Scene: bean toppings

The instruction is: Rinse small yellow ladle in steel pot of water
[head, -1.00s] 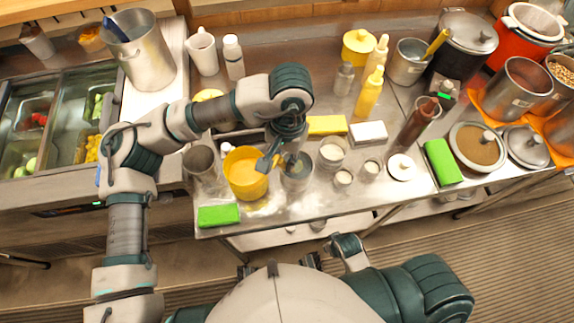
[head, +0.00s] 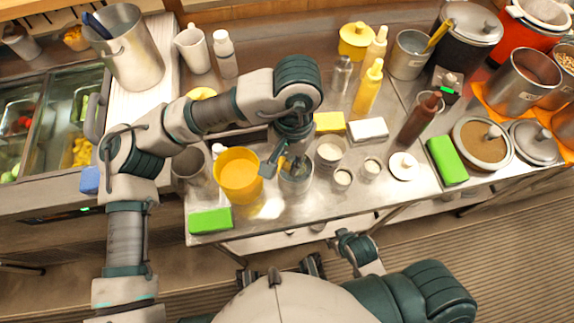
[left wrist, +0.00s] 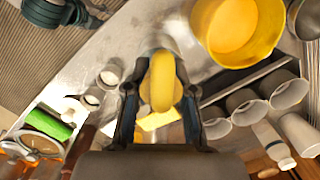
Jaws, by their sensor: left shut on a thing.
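My left gripper (head: 284,164) is over a small steel pot (head: 296,186) at the front of the counter. In the left wrist view its fingers stand either side of a yellow ladle handle (left wrist: 162,82), and it is shut on it. The ladle's lower part is hidden, so I cannot tell how deep it reaches into the pot. The water is not clearly visible. My right gripper (head: 350,246) hangs in front of the counter, away from these things; its jaw state is unclear.
A yellow tub (head: 239,178) stands just left of the pot, and a grey cup (head: 190,165) beyond it. A white-filled cup (head: 329,153) is close on the right. Green sponges (head: 210,220) and yellow bottles (head: 368,90) stand around. Another steel pot (head: 409,56) is at the back.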

